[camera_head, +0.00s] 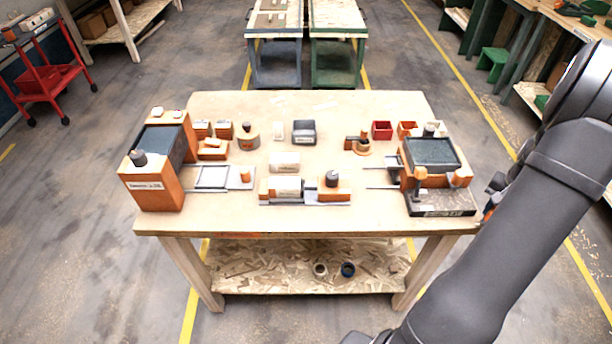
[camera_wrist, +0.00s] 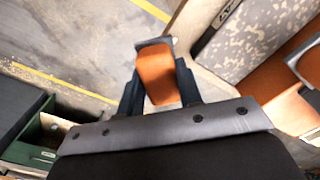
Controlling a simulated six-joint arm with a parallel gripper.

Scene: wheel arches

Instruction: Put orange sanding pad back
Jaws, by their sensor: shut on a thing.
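In the wrist view, my gripper (camera_wrist: 158,80) is shut on an orange block with a grey end, which I take to be the orange sanding pad (camera_wrist: 154,70). The two dark fingers lie along its sides. Floor shows beyond and left of it, and the table edge is close on its right. In the head view, my arm hides most of the gripper beside the table's right edge. Only a small orange and dark patch shows there. I cannot tell which spot on the table belongs to the pad.
An orange and grey machine (camera_head: 430,160) with a speckled base (camera_head: 442,204) stands at the table's right end. Another orange machine (camera_head: 155,165) stands at the left end. Several small orange and grey parts fill the middle. The front strip of the tabletop (camera_head: 290,221) is mostly clear.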

